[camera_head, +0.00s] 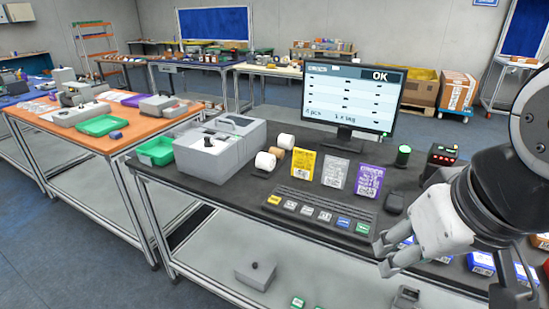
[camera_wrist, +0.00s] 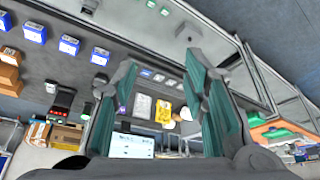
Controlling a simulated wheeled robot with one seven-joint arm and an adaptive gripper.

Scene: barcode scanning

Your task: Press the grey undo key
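A dark key strip (camera_head: 300,214) lies near the front edge of the black table, with a yellow key (camera_head: 274,200) at its left end. Several pale grey keys (camera_head: 307,211) sit in the middle, then a blue key (camera_head: 344,222) and a green key (camera_head: 362,228). The labels are too small to read, so I cannot tell which pale key is undo. My gripper (camera_head: 386,258) is right of the strip, near the table's front edge, apart from the keys. In the wrist view its fingers (camera_wrist: 160,62) are spread wide with nothing between them.
Behind the strip stand yellow, white and purple cards (camera_head: 368,180) and a monitor (camera_head: 352,97) showing "OK". A black mouse (camera_head: 395,203) lies to the right of the strip. A grey machine (camera_head: 210,150) and paper rolls (camera_head: 265,161) are at left. Blue boxes (camera_head: 481,263) lie at right.

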